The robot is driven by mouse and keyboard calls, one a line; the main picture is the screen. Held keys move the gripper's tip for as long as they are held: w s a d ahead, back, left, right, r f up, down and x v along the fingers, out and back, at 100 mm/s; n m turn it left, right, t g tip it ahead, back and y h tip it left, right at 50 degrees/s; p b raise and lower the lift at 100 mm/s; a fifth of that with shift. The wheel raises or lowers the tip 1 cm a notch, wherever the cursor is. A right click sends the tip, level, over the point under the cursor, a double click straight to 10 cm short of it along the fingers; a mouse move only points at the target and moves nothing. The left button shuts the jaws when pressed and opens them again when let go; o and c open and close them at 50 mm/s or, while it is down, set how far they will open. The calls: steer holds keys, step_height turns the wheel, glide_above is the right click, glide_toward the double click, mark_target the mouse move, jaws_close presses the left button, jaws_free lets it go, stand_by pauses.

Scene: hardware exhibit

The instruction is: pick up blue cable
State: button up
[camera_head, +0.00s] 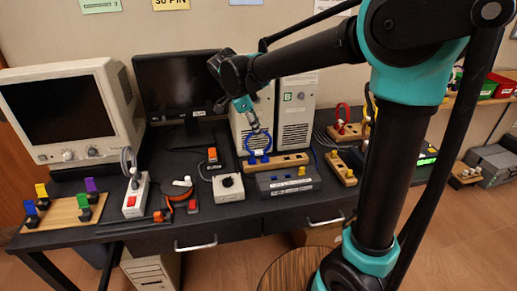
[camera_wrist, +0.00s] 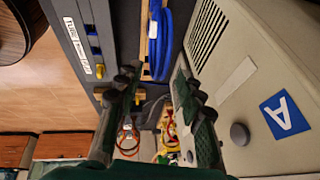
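The blue cable (camera_head: 247,143) is an upright loop on a long wooden stand (camera_head: 289,160) in front of the computer towers. It has a white label near its base. In the wrist view the blue cable (camera_wrist: 154,48) shows just beyond the fingertips, between their lines. My gripper (camera_head: 256,125) is above the loop, close to its upper part, pointing down. In the wrist view my gripper (camera_wrist: 156,75) has its fingers spread, with nothing held between them. I cannot tell whether a finger touches the cable.
A beige tower (camera_wrist: 233,70) with a blue "A" label stands close beside the fingers. A dark switch box (camera_head: 290,183) sits in front of the stand. Red cable (camera_head: 342,115) is on a stand to the right. A monitor (camera_head: 180,85) and old CRT (camera_head: 70,112) stand left.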

steer(key=shift+x, duration=1.95)
steer(key=shift+c, duration=0.6)
jaws_close()
